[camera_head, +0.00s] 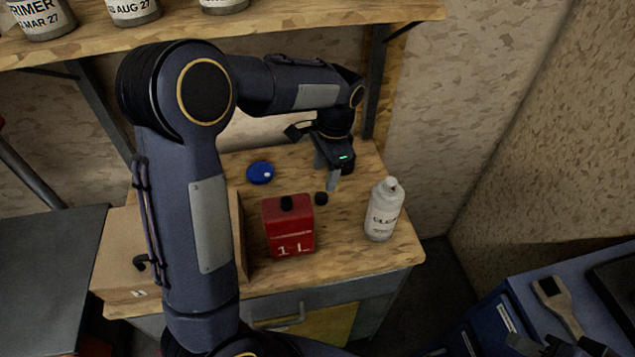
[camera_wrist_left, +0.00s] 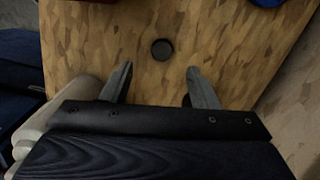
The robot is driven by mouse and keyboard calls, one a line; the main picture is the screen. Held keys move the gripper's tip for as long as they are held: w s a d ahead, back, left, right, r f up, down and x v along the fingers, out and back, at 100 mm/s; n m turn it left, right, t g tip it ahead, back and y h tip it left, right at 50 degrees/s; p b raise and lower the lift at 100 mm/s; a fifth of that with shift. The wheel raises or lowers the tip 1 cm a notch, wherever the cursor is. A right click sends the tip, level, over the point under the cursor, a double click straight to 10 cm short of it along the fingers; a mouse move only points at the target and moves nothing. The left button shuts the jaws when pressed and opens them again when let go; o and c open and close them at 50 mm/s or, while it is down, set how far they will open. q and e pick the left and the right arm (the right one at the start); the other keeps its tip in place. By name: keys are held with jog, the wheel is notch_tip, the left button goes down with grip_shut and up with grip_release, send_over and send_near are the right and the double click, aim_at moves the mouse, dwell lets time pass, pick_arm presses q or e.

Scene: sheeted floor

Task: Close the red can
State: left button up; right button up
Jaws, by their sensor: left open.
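The red can (camera_head: 290,240), marked 1 L, stands upright on the wooden bench, with a dark neck (camera_head: 287,203) on its top. A small round black cap (camera_head: 321,198) lies on the bench just right of the can. It also shows in the left wrist view as a black disc (camera_wrist_left: 162,50). My left gripper (camera_head: 327,178) is open and empty, pointing down behind the cap. In the left wrist view its fingertips (camera_wrist_left: 160,71) are spread wide, and the cap lies ahead of the gap, apart from both.
A white bottle (camera_head: 384,210) stands right of the can. A blue lid (camera_head: 260,172) lies behind the can. A cardboard box (camera_head: 122,240) is at the left, partly hidden by my arm. A shelf with tins (camera_head: 137,10) hangs above. A blue cart with a brush (camera_head: 557,303) is lower right.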

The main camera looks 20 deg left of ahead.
aim_at(321, 196)
pick_arm(q)
jog(key=shift+s, duration=0.1)
jog(key=shift+a+f, duration=0.1)
jog(key=shift+f, duration=1.15)
jog(key=f, duration=0.5)
jog(key=shift+a+f+p, duration=0.15)
jog(key=shift+a+p, duration=0.05)
jog(key=shift+p, duration=0.2)
jog(key=c, duration=1)
